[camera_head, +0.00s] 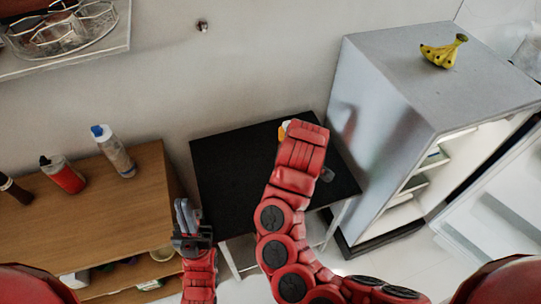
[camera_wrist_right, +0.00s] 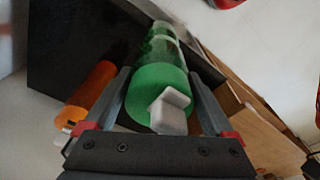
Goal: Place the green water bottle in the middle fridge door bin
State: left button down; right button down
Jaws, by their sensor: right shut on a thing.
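The green water bottle (camera_wrist_right: 162,85), with a clear upper part, a green lower part and a pale block-like piece at its near end, lies between the fingers of my right gripper (camera_wrist_right: 160,78). The gripper is shut on it. In the head view my right arm hides this gripper and the bottle. The fridge (camera_head: 400,95) stands open at the right. Its door (camera_head: 505,205) is swung out, with pale bins on the inside; which is the middle one is hard to tell. My left gripper (camera_head: 184,214) is beside the wooden cabinet, empty; its finger gap is unclear.
A black table (camera_head: 225,165) stands between the wooden cabinet (camera_head: 120,205) and the fridge. An orange bottle (camera_wrist_right: 92,95) is near my right gripper. Several bottles, one red (camera_head: 65,176), stand on the cabinet. Bananas (camera_head: 443,52) lie on the fridge top.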

jog(key=w+a+f+b, duration=0.2)
jog(key=w, duration=0.4)
jog(key=w+a+f+b, duration=0.2)
jog(key=w+a+f, duration=0.1)
jog(key=w, duration=0.4)
jog(key=shift+a, duration=0.25)
dwell(0.4)
